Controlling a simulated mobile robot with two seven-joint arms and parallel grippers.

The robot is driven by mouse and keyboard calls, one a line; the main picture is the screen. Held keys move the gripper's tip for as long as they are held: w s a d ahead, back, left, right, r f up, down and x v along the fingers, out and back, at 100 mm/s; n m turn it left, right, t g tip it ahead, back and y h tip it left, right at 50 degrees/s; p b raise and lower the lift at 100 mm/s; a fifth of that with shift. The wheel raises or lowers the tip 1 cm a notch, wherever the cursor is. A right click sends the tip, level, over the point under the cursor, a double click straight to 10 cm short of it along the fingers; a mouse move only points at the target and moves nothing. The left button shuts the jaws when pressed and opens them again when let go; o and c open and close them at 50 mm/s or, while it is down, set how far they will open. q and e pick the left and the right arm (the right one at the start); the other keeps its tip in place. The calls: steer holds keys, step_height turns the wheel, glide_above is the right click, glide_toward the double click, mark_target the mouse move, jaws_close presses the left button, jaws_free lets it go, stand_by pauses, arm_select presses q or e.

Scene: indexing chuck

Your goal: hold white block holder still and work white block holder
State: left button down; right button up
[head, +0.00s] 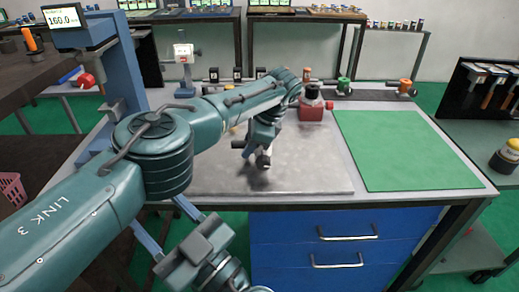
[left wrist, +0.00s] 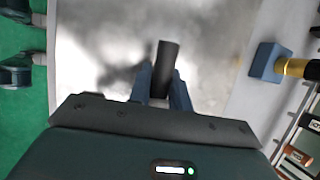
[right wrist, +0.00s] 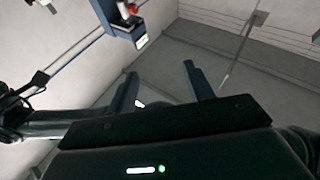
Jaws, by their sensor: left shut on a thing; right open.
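My left gripper (head: 262,154) points down over the grey plate on the bench. In the left wrist view its two fingers (left wrist: 166,92) are shut on a dark upright cylinder (left wrist: 166,58). A small pale part (left wrist: 159,103) shows between the fingers there. I take this held piece to be the white block holder, but most of it is hidden by the fingers and arm. My right gripper (head: 194,256) is low in front of the bench, away from the holder. In the right wrist view its fingers (right wrist: 160,88) are apart and empty, facing the wall and ceiling.
A green mat (head: 405,150) lies clear at right. A blue block (left wrist: 266,62) with a gold cylinder stands near the plate. A blue column with a display (head: 66,18) rises at left.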

steer(key=shift+s+a+n+g+y, duration=0.65)
steer(key=shift+s+n+g, duration=0.15)
steer(key=shift+g, duration=0.2)
steer(key=shift+s+a+n+g+y, duration=0.65)
steer(key=shift+n+g, duration=0.25)
steer(key=shift+g, duration=0.1)
steer(key=n+t+h, duration=0.8)
steer(key=n+h, duration=1.3)
glide_toward(264, 166)
steer(key=w, duration=1.1)
steer(key=shift+w+d+f, duration=0.1)
steer(key=shift+w+d, duration=0.1)
steer(key=shift+c, duration=0.3)
